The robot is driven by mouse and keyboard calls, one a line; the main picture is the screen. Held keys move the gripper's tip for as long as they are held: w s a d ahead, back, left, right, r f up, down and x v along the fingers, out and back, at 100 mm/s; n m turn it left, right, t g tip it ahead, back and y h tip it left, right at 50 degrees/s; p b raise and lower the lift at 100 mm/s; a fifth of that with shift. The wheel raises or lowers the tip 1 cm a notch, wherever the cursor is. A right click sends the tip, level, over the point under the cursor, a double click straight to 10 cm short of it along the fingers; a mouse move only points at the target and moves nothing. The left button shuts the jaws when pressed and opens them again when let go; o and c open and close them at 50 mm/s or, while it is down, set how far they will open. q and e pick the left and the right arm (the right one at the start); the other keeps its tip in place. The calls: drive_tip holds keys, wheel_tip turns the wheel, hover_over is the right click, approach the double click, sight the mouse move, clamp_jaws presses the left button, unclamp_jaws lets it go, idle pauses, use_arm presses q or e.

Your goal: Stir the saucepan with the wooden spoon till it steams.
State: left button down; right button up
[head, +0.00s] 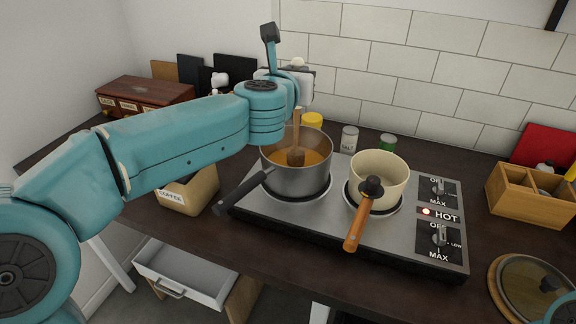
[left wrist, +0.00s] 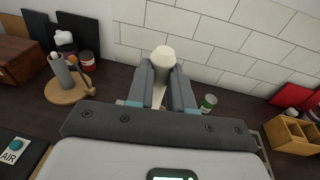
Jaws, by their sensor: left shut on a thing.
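The grey saucepan (head: 293,183) with a dark handle stands on the left burner of the hob and holds orange-brown liquid. My left gripper (head: 296,97) is above the saucepan, shut on the spoon's upper end. In the left wrist view the pale spoon end (left wrist: 163,56) shows between the two grey fingers. My right gripper is not in view.
A cream pan (head: 380,170) with a wooden handle stands on the right burner. The hob (head: 325,226) has two knobs and a lit HOT light (head: 426,211). A coffee box (head: 190,195), a wooden caddy (head: 530,205) and a glass lid (head: 530,290) stand around it.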

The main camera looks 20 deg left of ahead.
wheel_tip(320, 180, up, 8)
drive_tip(key=p, duration=0.7)
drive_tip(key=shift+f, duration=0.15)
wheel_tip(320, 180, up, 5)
drive_tip(key=p, duration=0.4)
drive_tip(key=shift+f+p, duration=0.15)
drive_tip(key=shift+p, duration=0.2)
idle(0.4)
